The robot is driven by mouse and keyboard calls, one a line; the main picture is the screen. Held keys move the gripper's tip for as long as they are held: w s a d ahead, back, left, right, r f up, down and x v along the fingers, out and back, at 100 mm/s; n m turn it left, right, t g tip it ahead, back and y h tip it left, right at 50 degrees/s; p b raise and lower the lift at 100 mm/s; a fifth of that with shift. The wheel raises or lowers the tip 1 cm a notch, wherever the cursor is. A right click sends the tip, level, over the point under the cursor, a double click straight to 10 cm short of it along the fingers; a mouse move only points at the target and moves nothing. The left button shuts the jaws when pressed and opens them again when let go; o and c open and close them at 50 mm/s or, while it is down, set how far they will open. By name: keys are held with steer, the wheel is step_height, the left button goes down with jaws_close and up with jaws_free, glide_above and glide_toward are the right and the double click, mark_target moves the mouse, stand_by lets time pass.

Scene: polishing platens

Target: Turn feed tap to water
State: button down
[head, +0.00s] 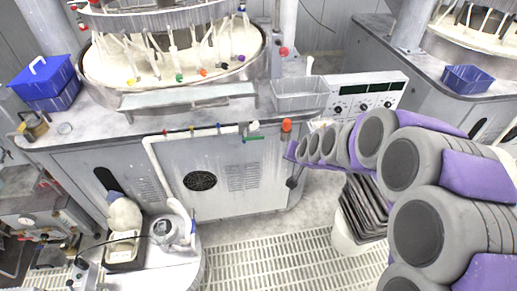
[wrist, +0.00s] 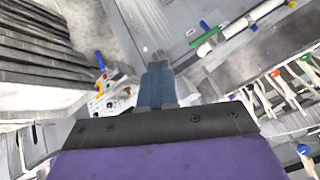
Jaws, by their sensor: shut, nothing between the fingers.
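A white feed pipe (head: 185,135) runs along the front of the left polishing machine, with small red, yellow and blue marks. A green lever (head: 252,139) and a white fitting (head: 253,127) sit at its right end. In the wrist view the pipe (wrist: 235,27) is at the upper right, with a green part (wrist: 192,43) near its end. I cannot tell which part is the tap's water position. My gripper (wrist: 157,68) is shut and empty, apart from the pipe. In the head view my arm reaches in from the right, and its end is near the machine's front right corner.
An orange-red knob (head: 286,125) stands right of the pipe. A control panel (head: 365,95) and clear bin (head: 300,95) are on the machine top. Stacked dark trays (head: 364,205) stand below my arm. A white drum (head: 165,260) is at the lower left; grated floor lies between.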

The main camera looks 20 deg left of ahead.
steer(key=w+a+f+t, duration=0.2)
steer(key=w+a+f, duration=0.4)
steer(key=w+a, duration=0.1)
steer(key=n+t+y+b, duration=0.35)
steer(key=t+y, duration=0.45)
steer(key=t, duration=0.5)
glide_toward(254, 138)
steer(key=w+a+r+b, duration=0.1)
steer(key=w+r+b, duration=0.1)
steer(key=w+b, duration=0.2)
steer(key=shift+w+a+r+n, duration=0.3)
steer(key=shift+w+n, duration=0.15)
steer(key=shift+w, duration=0.4)
